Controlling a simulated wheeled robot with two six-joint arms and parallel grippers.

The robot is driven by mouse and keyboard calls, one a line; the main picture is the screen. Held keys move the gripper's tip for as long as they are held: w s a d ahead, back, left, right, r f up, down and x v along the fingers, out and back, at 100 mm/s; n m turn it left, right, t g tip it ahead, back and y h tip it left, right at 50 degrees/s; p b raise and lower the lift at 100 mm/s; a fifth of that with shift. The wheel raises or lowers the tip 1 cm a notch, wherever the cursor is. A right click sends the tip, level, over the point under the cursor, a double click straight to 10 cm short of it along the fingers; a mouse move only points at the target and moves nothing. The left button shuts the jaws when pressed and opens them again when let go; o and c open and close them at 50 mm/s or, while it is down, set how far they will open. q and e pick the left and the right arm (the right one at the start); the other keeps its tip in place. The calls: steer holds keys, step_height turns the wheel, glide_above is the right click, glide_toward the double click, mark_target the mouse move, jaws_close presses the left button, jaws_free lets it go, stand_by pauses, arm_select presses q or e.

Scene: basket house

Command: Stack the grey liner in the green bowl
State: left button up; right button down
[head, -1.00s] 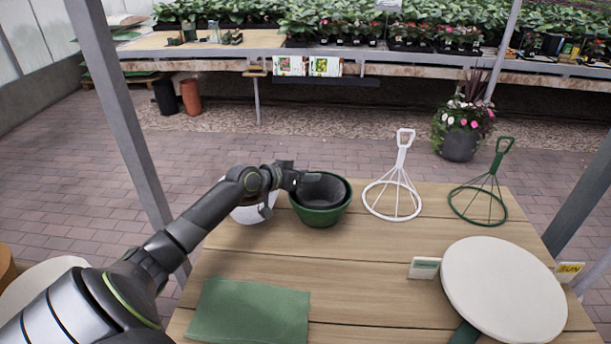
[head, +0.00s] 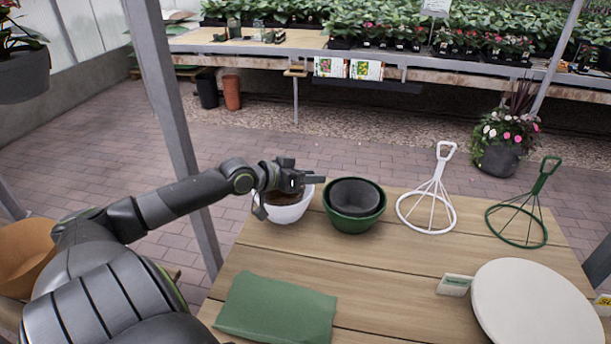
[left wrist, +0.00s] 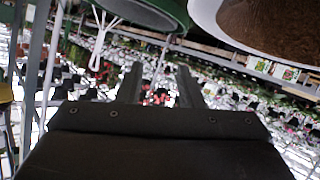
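The dark grey liner (head: 357,192) sits inside the green bowl (head: 352,223) on the wooden table, its rim close to the bowl's rim. My left gripper (head: 291,195) is to the left of the green bowl, over a white bowl (head: 288,215) with brown contents. Its fingers are spread and empty. In the left wrist view the fingers (left wrist: 160,88) stand apart with nothing between them, and part of the green bowl (left wrist: 160,14) shows at the top edge. My right gripper is not in view.
A white wire stand (head: 428,205) and a green wire stand (head: 522,222) are right of the bowls. A green cloth (head: 277,308) lies at front left, and a pale round board (head: 535,305) is at front right. The middle of the table is clear.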

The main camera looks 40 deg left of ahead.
arm_select(q)
steer(key=shift+s+a+r, duration=0.15)
steer(key=shift+s+r, duration=0.1)
steer(key=shift+s, duration=0.4)
